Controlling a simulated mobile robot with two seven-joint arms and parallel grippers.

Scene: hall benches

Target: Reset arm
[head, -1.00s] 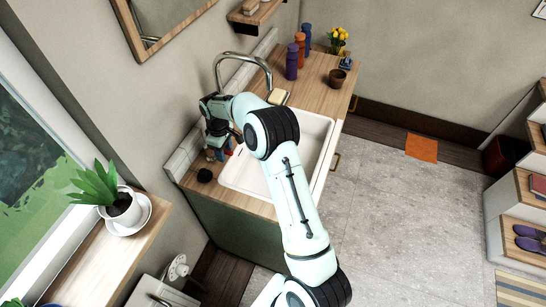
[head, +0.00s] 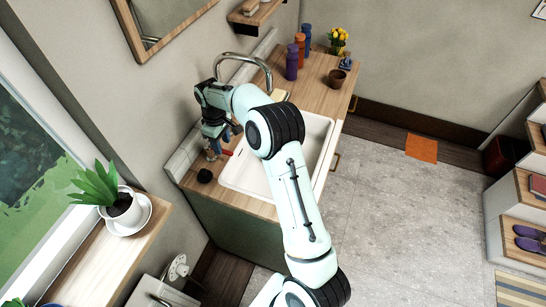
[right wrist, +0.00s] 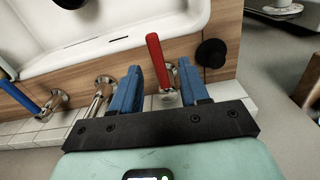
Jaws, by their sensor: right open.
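My right gripper (head: 212,140) reaches over the back left corner of the sink counter. In the right wrist view its two blue fingers (right wrist: 160,75) are open and apart. A red tap handle (right wrist: 157,58) on a metal base shows between and beyond the fingers, with a gap on each side. The same red handle (head: 227,152) shows small beside the gripper in the head view. Nothing is visibly held. My left gripper is not in view.
The white sink (head: 249,174) and its curved faucet (head: 240,56) lie right of the gripper. A blue tap handle (right wrist: 20,97) and a black round object (right wrist: 211,53) are nearby. Bottles (head: 292,61) and a brown cup (head: 337,79) stand farther back.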

